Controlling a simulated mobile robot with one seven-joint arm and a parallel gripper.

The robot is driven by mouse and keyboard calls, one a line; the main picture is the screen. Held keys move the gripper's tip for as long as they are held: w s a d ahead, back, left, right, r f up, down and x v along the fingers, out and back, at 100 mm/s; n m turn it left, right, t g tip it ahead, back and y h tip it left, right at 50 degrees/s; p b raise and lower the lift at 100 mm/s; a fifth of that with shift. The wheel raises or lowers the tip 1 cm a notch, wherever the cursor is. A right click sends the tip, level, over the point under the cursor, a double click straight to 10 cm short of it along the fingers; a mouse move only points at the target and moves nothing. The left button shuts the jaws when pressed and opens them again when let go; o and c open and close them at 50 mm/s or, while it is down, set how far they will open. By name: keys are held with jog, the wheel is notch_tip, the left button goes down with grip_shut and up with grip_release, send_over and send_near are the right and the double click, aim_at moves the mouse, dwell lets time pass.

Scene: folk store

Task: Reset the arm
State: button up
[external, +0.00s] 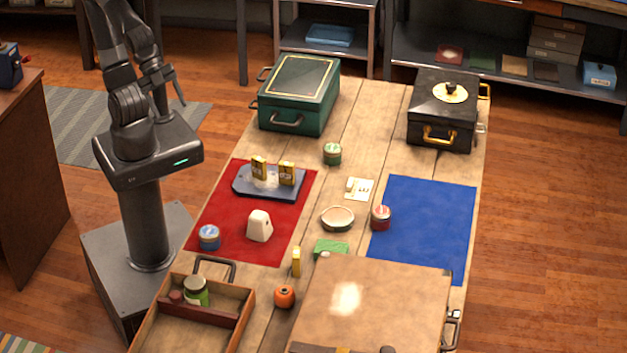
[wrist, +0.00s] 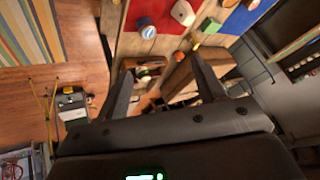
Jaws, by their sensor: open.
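My arm is folded up above its base at the left of the external view, beside the table and clear of it. My gripper (external: 173,98) hangs near the base column, with nothing visible between its fingers. In the wrist view, the two dark fingers of my gripper (wrist: 161,74) stand wide apart, with nothing held. Beyond them I see the table's end, upside down relative to the external view.
The wooden table (external: 360,110) carries a red mat (external: 215,225), a blue mat (external: 425,235), a green case (external: 300,95), a black case (external: 440,125), a wooden tray (external: 245,325) and a large tan case (external: 375,300). Open floor lies to the right.

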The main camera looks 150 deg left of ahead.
jog(key=s+d+f+n+g+h, duration=0.1)
jog(key=s+d+n+h, duration=0.1)
jog(key=s+d, duration=0.2)
jog(key=shift+s+d+f, duration=0.15)
jog(key=shift+s+f, duration=0.1)
jog(key=shift+s, duration=0.2)
jog(key=shift+o, duration=0.3)
dwell(0.5)
